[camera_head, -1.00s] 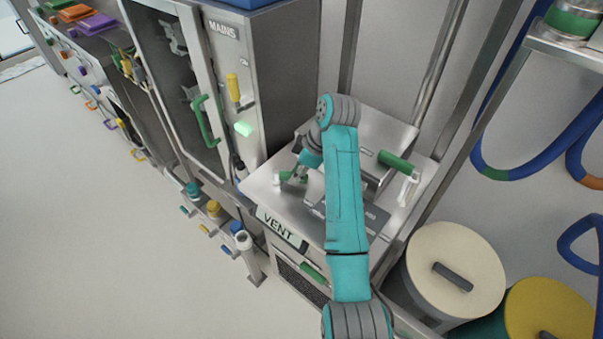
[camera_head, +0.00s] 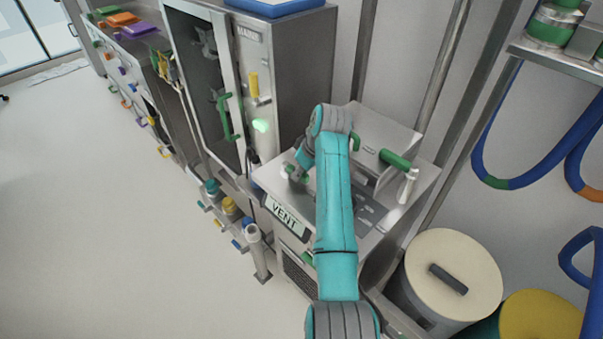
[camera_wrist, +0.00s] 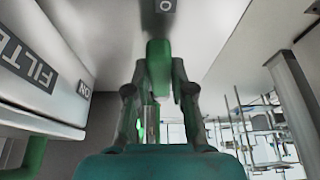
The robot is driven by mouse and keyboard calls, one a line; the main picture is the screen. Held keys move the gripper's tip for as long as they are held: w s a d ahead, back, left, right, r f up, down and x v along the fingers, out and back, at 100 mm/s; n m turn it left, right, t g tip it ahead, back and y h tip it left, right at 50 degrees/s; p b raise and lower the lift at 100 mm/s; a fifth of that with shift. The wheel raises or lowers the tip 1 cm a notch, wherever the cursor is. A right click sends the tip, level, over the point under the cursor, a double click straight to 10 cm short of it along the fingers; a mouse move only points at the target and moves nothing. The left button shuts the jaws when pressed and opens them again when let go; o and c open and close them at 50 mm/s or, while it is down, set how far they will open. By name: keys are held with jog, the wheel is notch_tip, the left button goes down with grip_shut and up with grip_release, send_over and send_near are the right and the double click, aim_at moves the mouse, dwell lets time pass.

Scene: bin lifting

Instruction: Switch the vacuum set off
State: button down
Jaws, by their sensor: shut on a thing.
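My gripper (camera_head: 293,172) is at the left part of the steel bench unit (camera_head: 270,180) with the VENT sign (camera_head: 285,215). In the wrist view my gripper (camera_wrist: 158,95) is closed around a green handle (camera_wrist: 158,62), which stands between the two fingers. A plate with a label that reads "O" (camera_wrist: 165,6) is above it, partly cut off. An "ON" label (camera_wrist: 84,88) and a FILTER sign (camera_wrist: 28,62) are at the left. In the head view the held handle is small and mostly hidden by my fingers.
The MAINS cabinet (camera_head: 290,75) stands left of the bench, with a yellow lever (camera_head: 253,84) and a lit green lamp (camera_head: 260,125). A green-handled lever (camera_head: 396,160) is at the bench's right. Lidded drums (camera_head: 440,255) stand at the right. The floor at left is clear.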

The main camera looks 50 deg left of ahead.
jog(key=shift+s+d+m, duration=0.1)
jog(key=shift+s+m, duration=0.1)
jog(key=shift+m, duration=0.2)
jog(key=c, duration=1)
grip_release()
jog(key=shift+s, duration=0.1)
jog(key=v, duration=1.2)
jog(key=shift+s, duration=0.15)
